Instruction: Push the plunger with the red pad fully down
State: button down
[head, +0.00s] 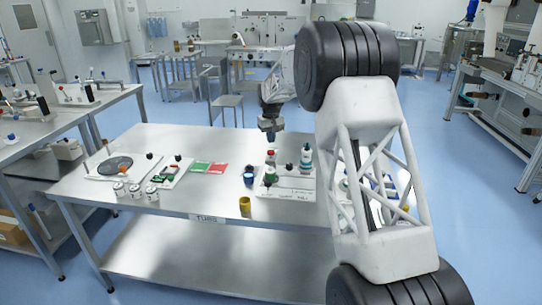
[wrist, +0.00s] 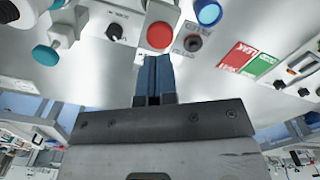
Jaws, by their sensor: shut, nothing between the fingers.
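The plunger with the red pad (wrist: 160,36) shows in the wrist view as a round red disc just beyond my fingertips. In the head view the red pad (head: 271,153) stands on the steel table (head: 240,143), just below my gripper (head: 269,136). My gripper (wrist: 155,62) is shut and empty, its blue-grey fingers together and pointing at the near edge of the pad. I cannot tell whether the tips touch the pad. The plunger's shaft is mostly hidden under the pad.
A teal-padded plunger (wrist: 45,54) stands beside the red one. A black knob (wrist: 115,31) sits on the white panel (head: 290,191).

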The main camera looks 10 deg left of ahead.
jog(key=shift+r, duration=1.9)
jog(key=s+d+r+m, duration=0.1)
jog(key=s+d+r, duration=0.4)
jog(key=s+d, duration=0.45)
jog(key=s+d+r+m+t, duration=0.1)
jog(key=s+d+r, duration=0.5)
jog(key=s, duration=0.6)
jog(key=s+d+r+m, duration=0.1)
jog(key=s+d+r, duration=0.5)
jog(key=s, duration=0.4)
jog(key=s+d+f+m, duration=0.1)
jog(key=s+d+f, duration=0.2)
jog(key=s, duration=0.9)
jog(key=s+d+f+m+t, duration=0.1)
jog(key=s+d+f, duration=0.2)
jog(key=s, duration=0.9)
jog(key=s+d+f+m, duration=0.1)
jog(key=s+d+f, duration=0.2)
jog(key=s, duration=1)
jog(key=d, duration=0.3)
jog(key=shift+d+f+t, duration=0.2)
jog(key=shift+f+t, duration=0.05)
jog(key=shift+t, duration=0.05)
